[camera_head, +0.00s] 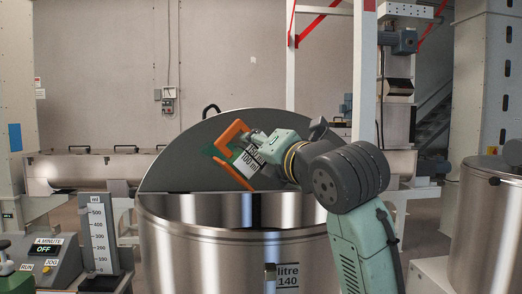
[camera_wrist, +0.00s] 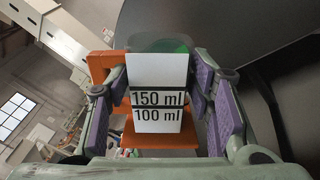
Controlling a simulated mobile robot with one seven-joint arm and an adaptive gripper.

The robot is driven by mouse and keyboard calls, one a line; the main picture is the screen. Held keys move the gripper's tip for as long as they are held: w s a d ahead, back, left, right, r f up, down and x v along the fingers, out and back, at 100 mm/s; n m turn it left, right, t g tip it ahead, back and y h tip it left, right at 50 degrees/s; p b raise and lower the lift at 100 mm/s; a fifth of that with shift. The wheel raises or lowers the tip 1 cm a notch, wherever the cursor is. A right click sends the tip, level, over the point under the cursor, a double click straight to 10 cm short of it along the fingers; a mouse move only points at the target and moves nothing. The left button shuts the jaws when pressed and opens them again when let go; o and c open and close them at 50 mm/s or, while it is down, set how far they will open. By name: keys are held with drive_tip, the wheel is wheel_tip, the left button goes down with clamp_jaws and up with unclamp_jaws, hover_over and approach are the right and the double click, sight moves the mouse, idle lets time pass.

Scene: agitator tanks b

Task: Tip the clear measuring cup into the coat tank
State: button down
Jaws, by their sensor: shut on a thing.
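The clear measuring cup (camera_head: 247,165) is over the large steel tank (camera_head: 235,240), which is open at the top with its round lid (camera_head: 190,155) raised behind it. The cup has orange parts and a white label reading 100 ml. It is tilted in the head view, with something green at its left end. My gripper (camera_head: 264,150) is shut on the cup. In the wrist view the label on the cup (camera_wrist: 158,75) reads 150 ml and 100 ml, between the purple finger pads, with green beyond it. The tank's inside bottom is hidden.
A grey control box (camera_head: 45,260) reading OFF and an upright ml scale (camera_head: 98,232) stand at the left. Another steel tank (camera_head: 490,230) stands at the right. A white post (camera_head: 363,75) rises behind my arm.

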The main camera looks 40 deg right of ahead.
drive_tip(key=shift+m, duration=0.6)
drive_tip(key=shift+f+m, duration=0.2)
drive_tip(key=shift+m, duration=0.4)
drive_tip(key=shift+f+m, duration=0.2)
drive_tip(key=shift+m, duration=0.4)
drive_tip(key=shift+f+b, duration=0.1)
drive_tip(key=shift+b, duration=0.2)
drive_tip(key=shift+d+f+m, duration=0.1)
drive_tip(key=shift+f+m, duration=0.1)
drive_tip(key=shift+m, duration=0.3)
